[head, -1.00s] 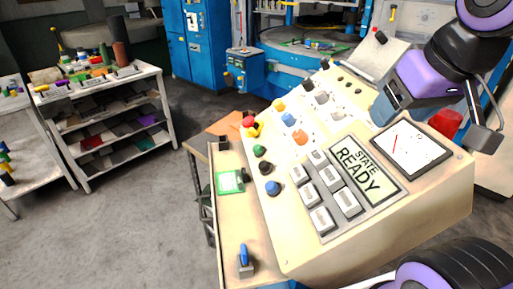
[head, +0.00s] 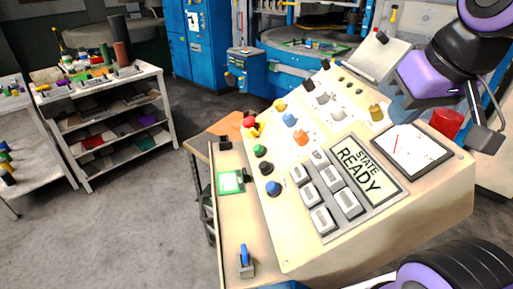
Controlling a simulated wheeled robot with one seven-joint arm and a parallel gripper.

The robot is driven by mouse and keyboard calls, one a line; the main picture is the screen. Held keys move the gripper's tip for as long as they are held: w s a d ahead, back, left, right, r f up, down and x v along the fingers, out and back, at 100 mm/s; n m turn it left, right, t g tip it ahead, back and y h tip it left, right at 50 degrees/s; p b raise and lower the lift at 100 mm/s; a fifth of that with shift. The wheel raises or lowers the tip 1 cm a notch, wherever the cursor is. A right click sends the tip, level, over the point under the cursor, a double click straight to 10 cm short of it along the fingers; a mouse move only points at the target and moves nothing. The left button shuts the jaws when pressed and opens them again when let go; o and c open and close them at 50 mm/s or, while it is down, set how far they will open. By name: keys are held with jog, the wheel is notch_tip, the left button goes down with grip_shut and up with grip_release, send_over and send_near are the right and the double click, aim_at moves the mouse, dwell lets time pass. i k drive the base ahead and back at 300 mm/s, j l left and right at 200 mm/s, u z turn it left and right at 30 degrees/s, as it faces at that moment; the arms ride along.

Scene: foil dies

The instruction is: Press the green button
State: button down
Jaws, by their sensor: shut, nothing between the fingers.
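The green button (head: 260,151) is a small round dome on the left part of the cream sloped console (head: 300,245). It sits between a black knob and a red-and-yellow control. Nothing covers it.
A blue button (head: 273,188), orange and yellow knobs, white keys (head: 321,220) and a display reading "STATE READY" (head: 364,175) share the console. A green square plate (head: 230,182) and a blue-handled switch (head: 245,258) lie on the left ledge.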

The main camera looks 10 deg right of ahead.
aim_at(258, 149)
jog(key=j+z, duration=0.35)
jog(key=j, duration=0.95)
